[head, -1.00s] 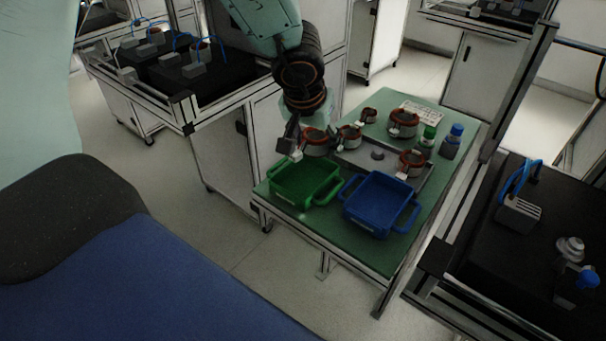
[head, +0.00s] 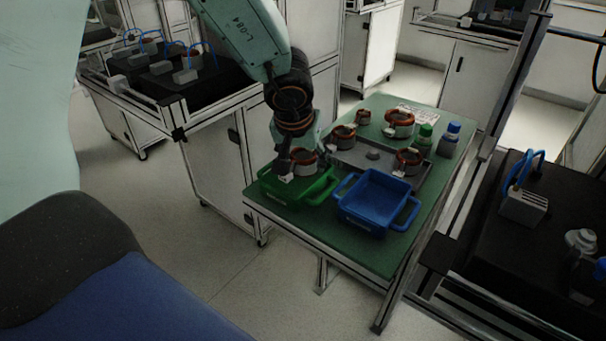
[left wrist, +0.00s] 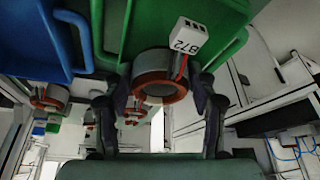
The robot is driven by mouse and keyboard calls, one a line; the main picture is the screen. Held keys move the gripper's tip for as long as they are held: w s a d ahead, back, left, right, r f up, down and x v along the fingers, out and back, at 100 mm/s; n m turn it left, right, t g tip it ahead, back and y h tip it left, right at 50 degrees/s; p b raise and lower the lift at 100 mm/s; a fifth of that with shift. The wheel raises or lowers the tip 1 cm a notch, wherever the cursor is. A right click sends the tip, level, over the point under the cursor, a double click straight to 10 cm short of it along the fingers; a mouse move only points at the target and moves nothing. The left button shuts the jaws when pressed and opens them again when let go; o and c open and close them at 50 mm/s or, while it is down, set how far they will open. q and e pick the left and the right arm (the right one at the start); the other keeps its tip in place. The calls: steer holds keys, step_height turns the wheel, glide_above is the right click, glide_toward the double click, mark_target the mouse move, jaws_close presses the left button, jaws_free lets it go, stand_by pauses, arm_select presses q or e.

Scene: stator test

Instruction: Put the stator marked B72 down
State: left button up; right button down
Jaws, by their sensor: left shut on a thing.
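My left gripper (head: 291,165) is shut on a stator (head: 304,160), a copper-red ring with a grey body. In the left wrist view the stator (left wrist: 158,76) sits between the two fingers, and its white tag reads B72 (left wrist: 188,38). The gripper holds it over the back part of the green tray (head: 313,196). The green tray also fills the top of the left wrist view (left wrist: 235,15). I cannot tell whether the stator touches the tray's floor. My right gripper is not in view.
A blue tray (head: 377,204) stands just right of the green one on the green table (head: 387,255). Several other stators, such as one at the back (head: 399,121), stand behind, some around a grey plate (head: 355,153). A green-capped bottle (head: 424,135) and a blue-capped bottle (head: 450,140) are at right.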

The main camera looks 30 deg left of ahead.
mark_target(300, 164)
arm_select(q)
step_height(300, 164, down, 2)
steer(key=shift+a+f+b, duration=0.15)
steer(key=shift+f+b, duration=0.1)
steer(key=shift+b, duration=0.55)
steer(key=shift+f, duration=0.25)
steer(key=shift+r, duration=0.1)
steer(key=o, duration=1.2)
steer(key=shift+f, duration=0.2)
